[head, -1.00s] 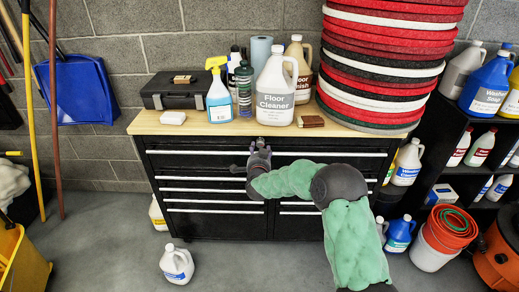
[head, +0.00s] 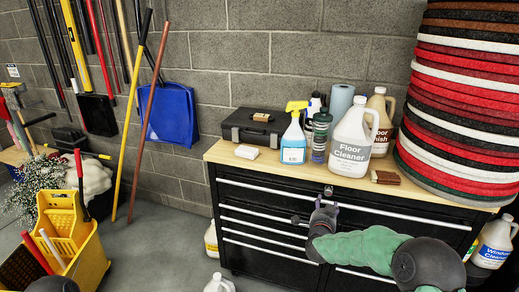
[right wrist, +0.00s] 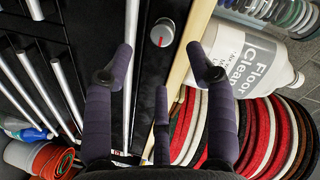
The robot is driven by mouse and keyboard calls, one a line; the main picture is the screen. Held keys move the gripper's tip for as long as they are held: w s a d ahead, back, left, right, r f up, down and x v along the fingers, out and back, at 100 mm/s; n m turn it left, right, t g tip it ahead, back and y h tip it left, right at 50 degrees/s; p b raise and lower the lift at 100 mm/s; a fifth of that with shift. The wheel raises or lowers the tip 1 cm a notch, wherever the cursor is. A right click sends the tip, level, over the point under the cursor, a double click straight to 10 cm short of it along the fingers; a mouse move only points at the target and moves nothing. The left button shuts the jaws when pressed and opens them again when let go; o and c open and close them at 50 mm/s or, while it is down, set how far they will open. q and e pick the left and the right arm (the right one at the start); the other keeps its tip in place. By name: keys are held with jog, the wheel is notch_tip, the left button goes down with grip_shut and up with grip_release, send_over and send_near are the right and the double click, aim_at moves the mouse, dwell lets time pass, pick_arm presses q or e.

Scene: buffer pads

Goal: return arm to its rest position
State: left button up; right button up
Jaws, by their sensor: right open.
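My right arm comes in from the lower right in the head view, in a green sleeve. Its dark gripper (head: 325,207) is in front of the black drawer cabinet (head: 263,226), just under the wooden top and below the floor cleaner jug (head: 353,143). In the right wrist view, the fingers (right wrist: 163,62) are spread apart with nothing between them. A round silver lock with a red mark (right wrist: 162,32) on the cabinet front shows beyond the fingertips. My left gripper is not in view.
The wooden top (head: 237,163) holds a spray bottle (head: 293,137), a toolbox (head: 254,127) and a tall stack of pads (head: 462,105). A yellow mop bucket (head: 85,256) stands left. A jug (head: 219,284) is on the floor. Grey floor (head: 160,245) lies open between.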

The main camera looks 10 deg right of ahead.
jog(key=s+a+f+n+g+y+p, duration=0.25)
jog(key=s+a+f+n+y, duration=0.2)
jog(key=a+f, duration=0.55)
jog(key=s+a+f+n+g+y+p, duration=0.3)
jog(key=s+a+f, duration=0.35)
jog(key=f, duration=0.55)
jog(key=s+a+f+n+g+y, duration=0.1)
jog(key=s+a, duration=0.3)
jog(key=s, duration=0.4)
jog(key=s+a+f+n+g+y+p, duration=0.1)
jog(key=s+a+f+g, duration=0.3)
jog(key=s, duration=0.5)
jog(key=s+a+f+n+g+y+p, duration=0.1)
jog(key=s+a+f+n+g+y, duration=0.1)
jog(key=s+a, duration=0.3)
jog(key=s+n+g+y, duration=0.1)
jog(key=s, duration=0.3)
jog(key=shift+a+f, duration=0.2)
jog(key=shift+n, duration=0.25)
